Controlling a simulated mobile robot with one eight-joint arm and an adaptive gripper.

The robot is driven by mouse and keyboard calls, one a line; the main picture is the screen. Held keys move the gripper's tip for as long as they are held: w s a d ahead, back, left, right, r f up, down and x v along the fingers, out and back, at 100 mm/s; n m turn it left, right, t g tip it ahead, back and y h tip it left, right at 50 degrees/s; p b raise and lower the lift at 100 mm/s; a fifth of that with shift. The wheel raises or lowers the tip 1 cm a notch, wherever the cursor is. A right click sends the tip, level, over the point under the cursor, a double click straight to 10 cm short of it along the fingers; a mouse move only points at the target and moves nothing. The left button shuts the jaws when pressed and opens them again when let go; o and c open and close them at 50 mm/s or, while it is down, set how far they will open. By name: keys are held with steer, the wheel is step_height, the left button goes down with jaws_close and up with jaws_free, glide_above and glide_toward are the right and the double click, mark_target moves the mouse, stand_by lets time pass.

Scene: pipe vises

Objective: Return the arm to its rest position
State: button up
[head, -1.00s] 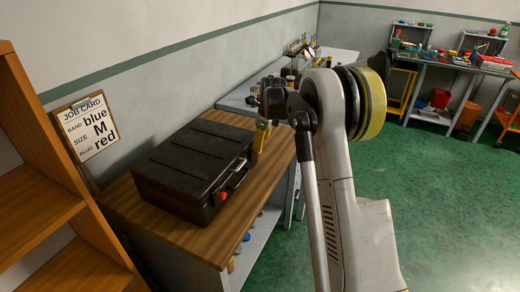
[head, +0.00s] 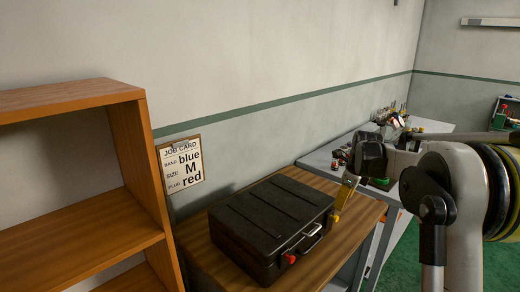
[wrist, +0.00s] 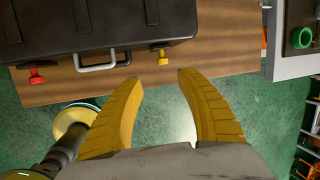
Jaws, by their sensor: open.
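My gripper (wrist: 168,88) is open and empty in the wrist view, its two yellow fingers spread apart above the front edge of the wooden bench. In the head view my gripper (head: 343,193) hangs just right of the black case, partly hidden by my wrist. My arm is bent at the right of the head view and reaches left toward the bench. The black case (head: 265,222) lies closed on the wooden bench (head: 222,250). In the wrist view the case (wrist: 120,25) shows a handle, a red knob and a yellow knob, with the fingers apart from them.
An empty wooden shelf (head: 70,170) stands at the left. A job card (head: 181,165) reading blue, M, red hangs on the wall. A grey bench (head: 325,157) with tools stands behind. Green floor (wrist: 290,110) shows in front of the wooden bench.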

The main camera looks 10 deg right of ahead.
steer(key=s+a+r+n+t+b, duration=0.1)
steer(key=s+a+r+n, duration=0.3)
steer(key=s+a+n, duration=0.45)
steer(key=s+a+r+n+t+b, duration=0.1)
steer(key=s+a+r+n, duration=0.45)
steer(key=s, duration=0.55)
steer(key=s+a+f+n, duration=0.2)
steer(key=s+f+n, duration=0.2)
steer(key=s+n, duration=0.2)
steer(key=s+a+f+n+t+b, duration=0.1)
steer(key=s+a+f+n, duration=0.2)
steer(key=s+n, duration=0.4)
steer(key=s+f, duration=0.1)
steer(key=s, duration=0.3)
steer(key=shift+s+a+f, duration=0.15)
steer(key=shift+s+f, duration=0.1)
steer(key=shift+t, duration=0.3)
